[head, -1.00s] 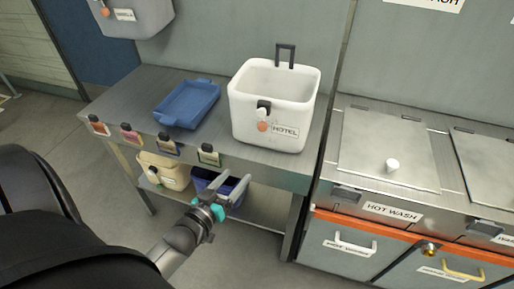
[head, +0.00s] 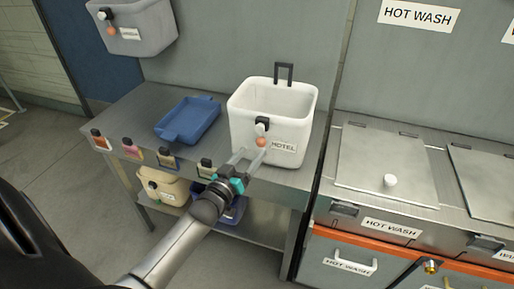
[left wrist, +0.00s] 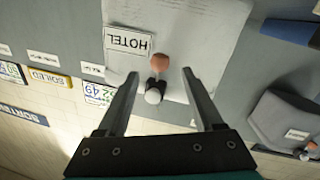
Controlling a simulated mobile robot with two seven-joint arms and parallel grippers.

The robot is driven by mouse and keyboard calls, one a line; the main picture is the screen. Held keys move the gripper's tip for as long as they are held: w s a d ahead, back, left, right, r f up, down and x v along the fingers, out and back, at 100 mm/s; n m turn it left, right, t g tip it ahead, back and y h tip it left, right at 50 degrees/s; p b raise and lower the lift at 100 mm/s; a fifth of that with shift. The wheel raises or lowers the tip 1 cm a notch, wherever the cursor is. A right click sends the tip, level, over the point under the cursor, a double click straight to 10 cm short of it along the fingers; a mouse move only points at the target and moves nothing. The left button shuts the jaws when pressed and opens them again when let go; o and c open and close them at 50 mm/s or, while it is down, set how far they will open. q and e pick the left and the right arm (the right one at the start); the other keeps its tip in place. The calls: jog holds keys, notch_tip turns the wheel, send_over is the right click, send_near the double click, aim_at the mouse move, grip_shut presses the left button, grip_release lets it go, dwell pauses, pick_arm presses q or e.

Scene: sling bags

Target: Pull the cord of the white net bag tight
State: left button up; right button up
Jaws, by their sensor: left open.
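The white bag (head: 247,130), labelled HOTEL, stands upright and open on the metal table. On its front hangs an orange bead (head: 261,142) below a black and white cord fitting (head: 262,125). My left gripper (head: 249,154) is open in front of the bag, close to the bead. In the left wrist view, which is upside down, the orange bead (left wrist: 160,62) shows between the two open fingers (left wrist: 160,73), and the fitting (left wrist: 154,92) lies just below it. I cannot tell whether the fingers touch the bead. My right gripper is not in view.
A blue tray (head: 188,120) lies on the table left of the bag. A grey bag (head: 143,30) hangs at upper left. A tan bag (head: 165,190) and a dark blue bin (head: 232,214) sit on the lower shelf. A HOT WASH counter (head: 385,165) stands right.

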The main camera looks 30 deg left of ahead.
aim_at(259, 145)
pick_arm(q)
jog(key=shift+w+a+b, duration=0.15)
jog(key=shift+w+b, duration=0.15)
jog(key=shift+w, duration=1.9)
grip_shut()
jog(key=shift+f, duration=0.1)
